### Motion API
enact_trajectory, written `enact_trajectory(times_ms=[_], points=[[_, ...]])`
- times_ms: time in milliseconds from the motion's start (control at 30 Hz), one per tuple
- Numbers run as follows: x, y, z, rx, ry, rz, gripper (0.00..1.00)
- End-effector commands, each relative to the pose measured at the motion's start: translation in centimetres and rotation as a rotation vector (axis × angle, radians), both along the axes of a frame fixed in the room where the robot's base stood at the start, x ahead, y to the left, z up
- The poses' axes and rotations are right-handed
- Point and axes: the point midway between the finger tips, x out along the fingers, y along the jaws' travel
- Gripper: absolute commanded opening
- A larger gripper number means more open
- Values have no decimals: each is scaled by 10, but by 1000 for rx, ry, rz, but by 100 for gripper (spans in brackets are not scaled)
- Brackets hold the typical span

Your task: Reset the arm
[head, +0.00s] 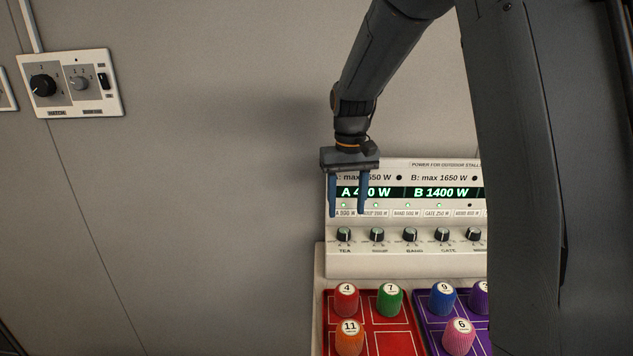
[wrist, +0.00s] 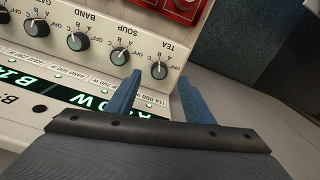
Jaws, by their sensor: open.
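The tea knob (head: 344,235) is the leftmost dark knob in the row on the white power panel. It also shows in the wrist view (wrist: 160,70), beside its TEA label; I cannot read its exact pointer setting. My gripper (head: 347,213) points down in front of the panel, its blue fingertips just above the tea knob in the head view. In the wrist view my gripper (wrist: 160,81) has its two fingers apart, with the tea knob showing between and just beyond the tips. Nothing is between the fingers, and I see no contact.
The soup knob (wrist: 118,57) is close beside the left finger in the wrist view. The panel display (head: 447,193) reads B 1400 W; my finger partly covers the A value. Numbered caps stand on a red tray (head: 397,340) and a purple tray below. A wall switch plate (head: 113,101) is far left.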

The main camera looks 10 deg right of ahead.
Motion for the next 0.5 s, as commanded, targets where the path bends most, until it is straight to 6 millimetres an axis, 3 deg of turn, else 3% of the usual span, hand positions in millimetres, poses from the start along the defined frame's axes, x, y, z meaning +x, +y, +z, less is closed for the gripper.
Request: enact_trajectory(times_ms=[167,400,500], points=[[-61,1,-16,0,-18,-3,48],[-167,2,-47,0,-52,-11,48],[-201,3,-57,0,-62,-13,48]])
